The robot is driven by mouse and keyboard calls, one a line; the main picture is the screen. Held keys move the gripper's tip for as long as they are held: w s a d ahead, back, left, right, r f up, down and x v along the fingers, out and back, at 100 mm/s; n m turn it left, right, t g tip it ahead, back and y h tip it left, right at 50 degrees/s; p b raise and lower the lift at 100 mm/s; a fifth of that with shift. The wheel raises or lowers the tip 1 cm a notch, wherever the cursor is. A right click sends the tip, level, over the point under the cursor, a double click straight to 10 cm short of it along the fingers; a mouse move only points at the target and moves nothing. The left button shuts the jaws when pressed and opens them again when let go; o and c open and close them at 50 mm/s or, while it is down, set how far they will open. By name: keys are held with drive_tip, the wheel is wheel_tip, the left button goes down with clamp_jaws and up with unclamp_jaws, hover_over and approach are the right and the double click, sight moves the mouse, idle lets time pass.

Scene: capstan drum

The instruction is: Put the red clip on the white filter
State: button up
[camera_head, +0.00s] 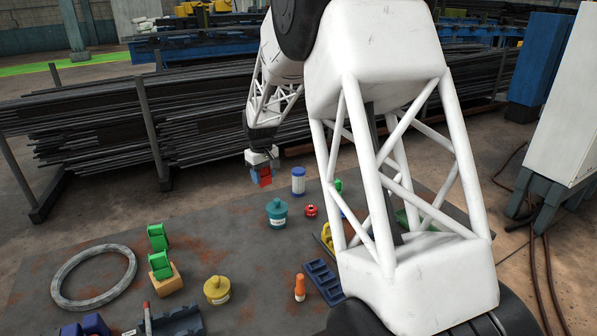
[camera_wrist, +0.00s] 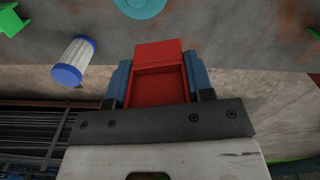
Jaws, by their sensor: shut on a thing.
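My gripper (camera_head: 260,168) is shut on the red clip (camera_head: 265,177), holding it above the far edge of the table. In the wrist view, the red clip (camera_wrist: 158,60) sits between the blue fingers of my gripper (camera_wrist: 160,80). The white filter (camera_head: 298,182), a ribbed cylinder with blue ends, stands upright on the table, right of my gripper in the head view. It also shows in the wrist view (camera_wrist: 77,54), left of the clip and apart from it.
A teal round container (camera_head: 277,213) and a red round part (camera_head: 311,210) stand near the filter. Green parts (camera_head: 159,262), a yellow container (camera_head: 217,290), an orange bottle (camera_head: 300,288), a grey ring (camera_head: 70,300) and a blue tray (camera_head: 323,280) lie nearer. My arm hides part of the right side.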

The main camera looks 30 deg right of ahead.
drive_tip(key=s+d+m, duration=0.1)
drive_tip(key=s+d, duration=0.1)
drive_tip(key=d, duration=0.4)
drive_tip(key=s+d+m, duration=0.1)
drive_tip(key=s+d, duration=0.2)
drive_tip(key=d, duration=0.3)
drive_tip(key=shift+s+d+r+m, duration=0.25)
drive_tip(key=shift+d+r+m, duration=0.05)
drive_tip(key=shift+d+r, duration=0.1)
drive_tip(key=shift+w, duration=0.1)
hover_over(298, 170)
drive_tip(key=shift+d+f, duration=0.1)
drive_tip(key=shift+f, duration=0.65)
drive_tip(key=shift+f, duration=0.15)
drive_tip(key=shift+f, duration=1.6)
drive_tip(key=shift+f, duration=0.15)
drive_tip(key=o, duration=0.9)
